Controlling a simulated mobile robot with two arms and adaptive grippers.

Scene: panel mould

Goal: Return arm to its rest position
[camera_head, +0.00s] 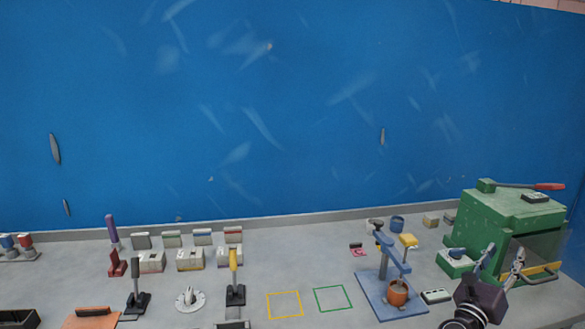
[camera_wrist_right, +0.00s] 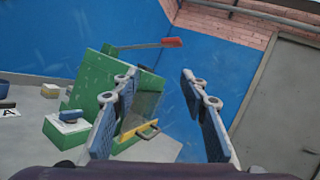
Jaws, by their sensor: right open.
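My right gripper (camera_head: 501,262) is at the lower right of the head view, in front of the green machine (camera_head: 505,220). Its two fingers are spread apart with nothing between them. In the right wrist view my right gripper (camera_wrist_right: 160,110) shows both blue finger pads apart and empty. Behind them are the green machine (camera_wrist_right: 93,75) with its red-tipped lever (camera_wrist_right: 170,42) and yellow handle (camera_wrist_right: 137,130). The gripper looks apart from the machine, though the exact gap is hard to tell. My left gripper is not seen.
A blue stand (camera_head: 392,308) with an orange cup (camera_head: 398,293) is left of my right gripper. Yellow (camera_head: 285,292) and green (camera_head: 332,287) outlined squares mark bare table. Several levers, switches and a white dial (camera_head: 188,299) stand at left. A blue wall (camera_head: 290,110) closes the back.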

